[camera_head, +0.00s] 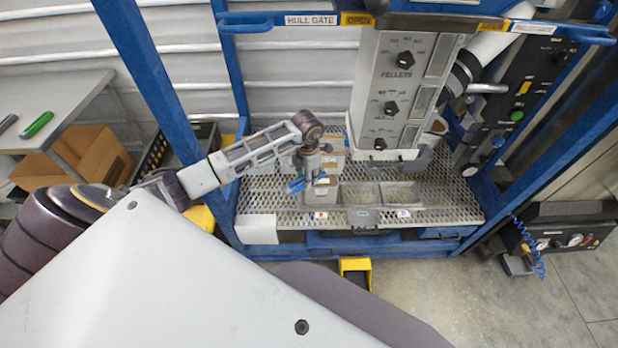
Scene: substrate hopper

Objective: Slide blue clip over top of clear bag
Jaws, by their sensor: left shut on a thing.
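My left arm reaches in from the left, and its gripper (304,178) points down over the perforated metal shelf of the hopper frame. It is shut on a small blue clip (296,186), which shows at its lower left side. A grey compartmented tray (345,208) lies just below and to the right of the gripper. I cannot make out a clear bag; pale shapes right behind the gripper are too small to tell. My right gripper is not in view.
The grey control panel (401,70) with black knobs hangs right of the gripper. Blue frame posts (152,80) stand on both sides. A cardboard box (95,155) and a table (60,95) with a green marker (37,124) are at left. The shelf's right part (450,208) is clear.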

